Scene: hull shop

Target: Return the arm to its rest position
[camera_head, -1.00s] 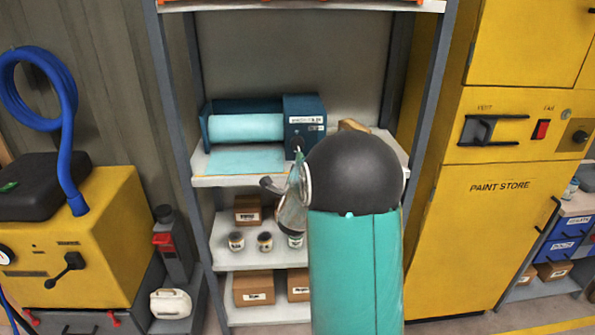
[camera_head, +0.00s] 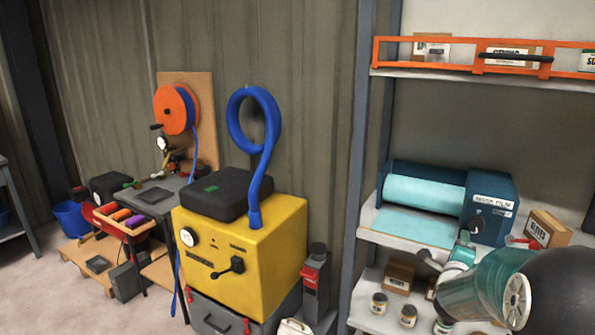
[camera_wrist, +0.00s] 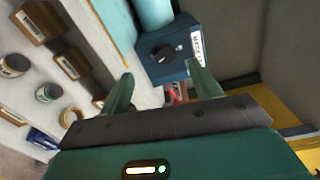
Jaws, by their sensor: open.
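My arm shows at the lower right of the head view, bent in front of the shelf rack. In the wrist view my gripper (camera_wrist: 163,92) has its two green fingers spread apart with nothing between them. Beyond the fingertips is the blue film dispenser (camera_wrist: 170,52) with its black knob, seen tilted. The same dispenser (camera_head: 491,205) stands on the middle shelf in the head view, with a light blue roll at its left. My fingers appear apart from it. The fingertips are hard to make out in the head view.
The rack's shelf (camera_head: 385,226) also holds a carton (camera_head: 548,229). Cartons and small cans (camera_head: 379,303) stand on the shelf below. An orange rail (camera_head: 465,55) fronts the upper shelf. A yellow machine (camera_head: 240,255) with a blue hose stands left of the rack. Open floor (camera_head: 45,290) shows at far left.

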